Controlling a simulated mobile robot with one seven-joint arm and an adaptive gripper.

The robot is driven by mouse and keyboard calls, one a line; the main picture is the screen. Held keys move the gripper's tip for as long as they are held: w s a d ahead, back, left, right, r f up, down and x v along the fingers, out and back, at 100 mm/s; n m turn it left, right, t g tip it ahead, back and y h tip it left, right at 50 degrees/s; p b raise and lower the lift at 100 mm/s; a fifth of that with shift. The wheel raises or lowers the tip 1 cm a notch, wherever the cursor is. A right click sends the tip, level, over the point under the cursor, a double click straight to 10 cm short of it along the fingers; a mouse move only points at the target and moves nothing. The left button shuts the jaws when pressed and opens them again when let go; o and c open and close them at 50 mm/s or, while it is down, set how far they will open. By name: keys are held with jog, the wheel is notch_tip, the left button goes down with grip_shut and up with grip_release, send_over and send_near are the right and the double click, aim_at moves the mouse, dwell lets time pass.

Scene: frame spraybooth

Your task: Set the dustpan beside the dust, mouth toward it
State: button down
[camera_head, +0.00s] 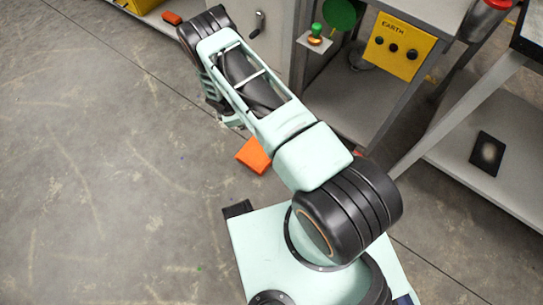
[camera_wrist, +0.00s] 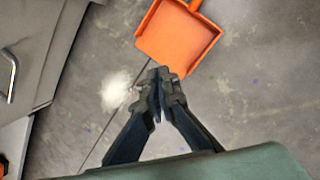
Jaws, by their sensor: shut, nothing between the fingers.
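The orange dustpan (camera_wrist: 180,38) lies flat on the concrete floor at the top of the wrist view. Its handle (camera_wrist: 195,6) points up and right, and its wide mouth edge faces down and left. A white dust pile (camera_wrist: 117,92) lies to the left of my fingers, apart from the dustpan. My gripper (camera_wrist: 161,74) is shut and empty, its tips seen over the floor between the dust and the mouth edge. In the head view the dustpan (camera_head: 254,156) shows partly beside my arm. I cannot make out the dust there.
A grey cabinet with a handle (camera_wrist: 9,75) stands at the left of the wrist view. In the head view a bench with a yellow panel (camera_head: 394,46) and a low grey shelf (camera_head: 475,150) stand to the right. Floor at the left is clear.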

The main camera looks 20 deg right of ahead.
jog(key=shift+n+g, duration=0.5)
jog(key=shift+g, duration=0.3)
jog(key=s+d+f+b, duration=0.1)
jog(key=s+f+b, duration=0.1)
jog(key=f, duration=0.4)
jog(key=s+d+f+b, duration=0.2)
jog(key=s+f, duration=0.1)
jog(key=f, duration=0.4)
jog(key=s+d+f+b, duration=0.1)
jog(key=s+f+b, duration=0.1)
jog(key=f, duration=0.5)
jog(key=shift+s+d, duration=0.2)
jog(key=shift+s, duration=0.4)
jog(key=d, duration=0.2)
jog(key=shift+d+r, duration=0.35)
jog(key=shift+d, duration=0.6)
jog(key=shift+r, duration=0.1)
